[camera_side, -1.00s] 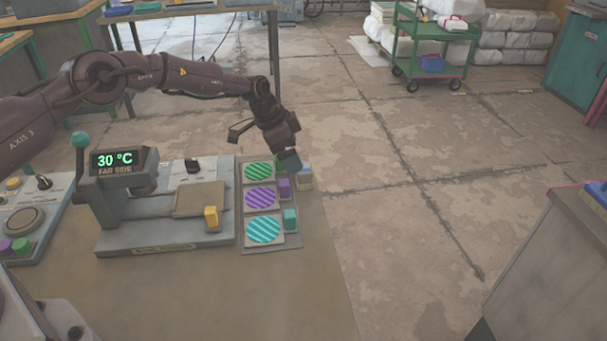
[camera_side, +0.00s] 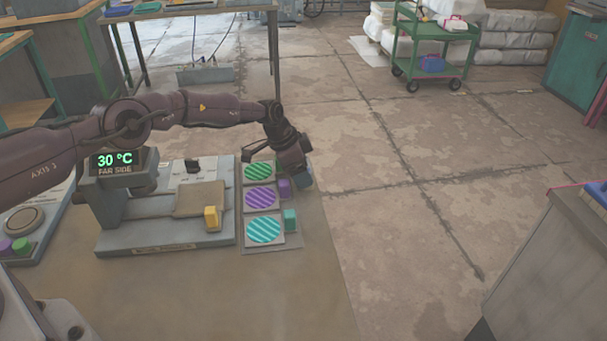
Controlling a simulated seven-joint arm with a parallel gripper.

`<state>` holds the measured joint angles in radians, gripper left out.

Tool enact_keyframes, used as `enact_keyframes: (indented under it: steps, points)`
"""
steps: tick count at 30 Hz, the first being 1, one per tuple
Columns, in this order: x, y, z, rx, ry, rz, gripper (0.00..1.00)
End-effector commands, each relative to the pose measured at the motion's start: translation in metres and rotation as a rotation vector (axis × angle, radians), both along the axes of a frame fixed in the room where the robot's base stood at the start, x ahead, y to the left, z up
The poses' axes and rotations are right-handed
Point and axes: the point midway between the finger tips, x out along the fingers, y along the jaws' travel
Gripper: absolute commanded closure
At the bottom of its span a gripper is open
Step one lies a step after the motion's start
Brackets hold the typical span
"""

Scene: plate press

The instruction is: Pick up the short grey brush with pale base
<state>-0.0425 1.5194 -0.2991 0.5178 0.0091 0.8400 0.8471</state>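My gripper (camera_side: 303,179) points down at the right edge of the table, beside the rack of striped plates. Its blue-grey fingertips are where the short grey brush with the pale base stood in the earlier picture. The brush is now hidden behind or between the fingers, so I cannot tell whether they touch it. I cannot make out whether the fingers are open or shut.
A tray (camera_side: 271,248) holds a green striped plate (camera_side: 257,171), a purple one (camera_side: 260,198) and a teal one (camera_side: 263,230). Purple (camera_side: 284,188) and teal (camera_side: 290,219) blocks stand close by. The press (camera_side: 165,235) with a yellow block (camera_side: 211,218) is to the left.

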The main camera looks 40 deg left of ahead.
Motion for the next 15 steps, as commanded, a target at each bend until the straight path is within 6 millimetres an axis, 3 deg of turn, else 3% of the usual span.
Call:
enact_keyframes:
  steps: [1,3,15]
  points:
    - [0.0000,0.0000,0.0001,0.000,0.000,0.000,0.43]
    - [0.0000,0.0000,0.0001,0.000,0.000,0.000,0.58]
    - [0.0005,0.0001,0.0055,-0.001,-0.001,0.000,0.59]
